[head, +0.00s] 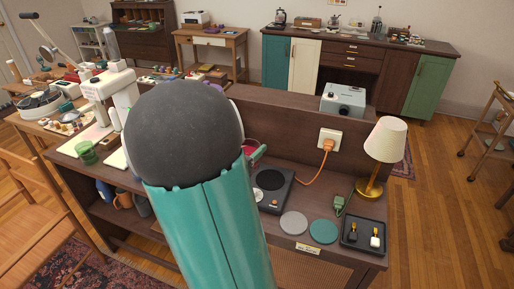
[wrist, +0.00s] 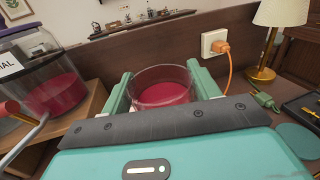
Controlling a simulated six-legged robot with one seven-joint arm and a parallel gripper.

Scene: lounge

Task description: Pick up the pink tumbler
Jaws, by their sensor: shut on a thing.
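The pink tumbler (wrist: 163,88) is a clear-walled cup with a pink lower part. In the wrist view it stands between the two green fingers of my gripper (wrist: 160,92), which are shut on its sides. Its base is hidden behind the dark front edge of my gripper. In the head view only a bit of the tumbler (head: 249,147) shows past my arm, with one green finger of my gripper (head: 258,154) beside it. I cannot tell whether it touches the surface below.
A black hot plate (head: 272,186), round coasters (head: 322,231), a black tray (head: 364,236) and a lamp (head: 385,150) stand on the cabinet to the right. An orange cord runs to a wall socket (wrist: 214,43). A labelled clear container (wrist: 55,93) with pink contents stands at the left in the wrist view.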

